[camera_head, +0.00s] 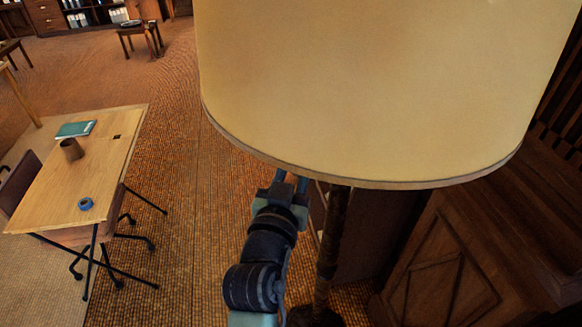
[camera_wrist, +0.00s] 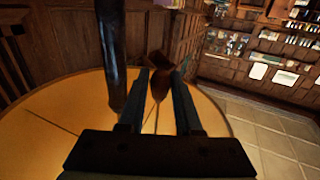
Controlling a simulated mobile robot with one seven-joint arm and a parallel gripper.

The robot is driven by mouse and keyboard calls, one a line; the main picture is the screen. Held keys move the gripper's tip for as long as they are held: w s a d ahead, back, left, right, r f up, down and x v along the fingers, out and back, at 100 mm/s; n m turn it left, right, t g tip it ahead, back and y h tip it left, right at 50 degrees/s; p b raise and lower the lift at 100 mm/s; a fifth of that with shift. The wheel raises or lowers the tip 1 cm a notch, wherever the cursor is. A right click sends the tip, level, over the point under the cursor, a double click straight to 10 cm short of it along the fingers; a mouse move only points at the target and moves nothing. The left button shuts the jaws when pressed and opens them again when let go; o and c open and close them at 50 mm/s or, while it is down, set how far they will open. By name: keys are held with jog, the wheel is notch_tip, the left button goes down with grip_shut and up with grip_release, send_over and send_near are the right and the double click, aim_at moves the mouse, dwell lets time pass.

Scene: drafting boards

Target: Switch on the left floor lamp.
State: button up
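The floor lamp's large cream shade (camera_head: 360,85) fills the upper right of the head view, with its dark pole (camera_head: 328,245) below. My gripper (camera_head: 292,180) reaches up to the shade's lower rim, left of the pole. In the wrist view, which looks upside down, the glowing shade (camera_wrist: 60,125) lies behind my gripper (camera_wrist: 161,72) and the dark pole (camera_wrist: 113,55) is at left. A thin cord (camera_wrist: 156,120) runs from the shade to a reddish-brown pull knob (camera_wrist: 159,86) between my fingers. The fingers are a narrow distance apart; whether they press the knob is unclear.
A drafting table (camera_head: 100,160) at left bears a dark cup (camera_head: 72,149), a teal book (camera_head: 76,129) and a blue tape roll (camera_head: 85,204). A wooden cabinet (camera_head: 440,275) stands close on the right. Carpet is open between table and lamp.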

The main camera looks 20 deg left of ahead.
jog(key=shift+c, duration=1.4)
jog(key=shift+f, duration=0.2)
jog(key=shift+f+b, duration=0.65)
jog(key=shift+b, duration=0.25)
jog(key=o, duration=0.9)
jog(key=shift+r, duration=0.15)
jog(key=shift+s, duration=0.1)
jog(key=shift+s+d+b, duration=0.15)
jog(key=shift+s+d, duration=0.05)
jog(key=shift+s, duration=1.1)
jog(key=shift+s+d+b, duration=0.1)
jog(key=shift+s+d, duration=0.1)
jog(key=shift+s, duration=1.1)
jog(key=shift+s+d+b, duration=0.15)
jog(key=shift+s+d, duration=0.05)
jog(key=shift+s, duration=1.1)
